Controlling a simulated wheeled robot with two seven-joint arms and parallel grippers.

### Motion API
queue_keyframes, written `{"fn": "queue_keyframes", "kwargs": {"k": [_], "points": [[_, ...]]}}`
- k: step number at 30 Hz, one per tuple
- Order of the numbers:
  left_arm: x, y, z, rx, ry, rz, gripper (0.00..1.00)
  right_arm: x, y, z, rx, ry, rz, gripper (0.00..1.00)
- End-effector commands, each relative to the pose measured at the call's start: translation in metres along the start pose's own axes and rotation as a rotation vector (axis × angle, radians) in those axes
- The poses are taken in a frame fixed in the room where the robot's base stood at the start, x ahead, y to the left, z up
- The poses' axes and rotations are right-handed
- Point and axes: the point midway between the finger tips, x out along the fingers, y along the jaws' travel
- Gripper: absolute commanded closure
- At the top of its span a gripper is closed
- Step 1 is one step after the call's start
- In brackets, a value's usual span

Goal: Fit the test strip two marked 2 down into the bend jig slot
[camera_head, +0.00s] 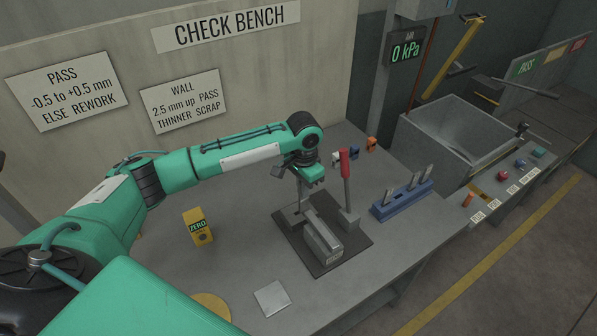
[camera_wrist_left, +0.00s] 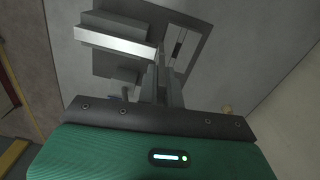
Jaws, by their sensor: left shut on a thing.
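My left gripper (camera_head: 304,182) is shut on a thin grey strip (camera_head: 300,194), which hangs down below the fingers over the bend jig. No number can be read on it. The bend jig (camera_head: 324,238) has grey blocks on a dark base plate and a lever with a red handle (camera_head: 345,162). The strip's lower end is near the jig's back-left block; I cannot tell whether it is inside the slot. In the left wrist view the gripper's fingers (camera_wrist_left: 165,85) point toward the jig's blocks (camera_wrist_left: 115,40). My right gripper is not in view.
A blue rack (camera_head: 402,206) holding several upright strips stands right of the jig. A yellow ZERO block (camera_head: 198,228) and a pale square plate (camera_head: 271,298) lie left and in front. Small coloured pieces (camera_head: 371,144) stand behind. The bench ends at the right.

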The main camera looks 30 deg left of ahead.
Motion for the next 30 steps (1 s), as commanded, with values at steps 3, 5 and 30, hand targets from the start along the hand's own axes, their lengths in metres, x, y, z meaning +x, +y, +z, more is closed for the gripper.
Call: {"fn": "queue_keyframes", "kwargs": {"k": [3,5,30], "points": [[-0.001,-0.02,-0.01,0.052,0.002,-0.006,1.0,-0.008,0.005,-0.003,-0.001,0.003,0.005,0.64],[0.0,-0.028,-0.013,0.075,0.003,-0.009,1.0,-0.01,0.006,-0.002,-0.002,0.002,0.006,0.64],[0.001,-0.038,-0.017,0.111,0.005,-0.012,1.0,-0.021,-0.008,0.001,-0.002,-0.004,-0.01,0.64]]}}
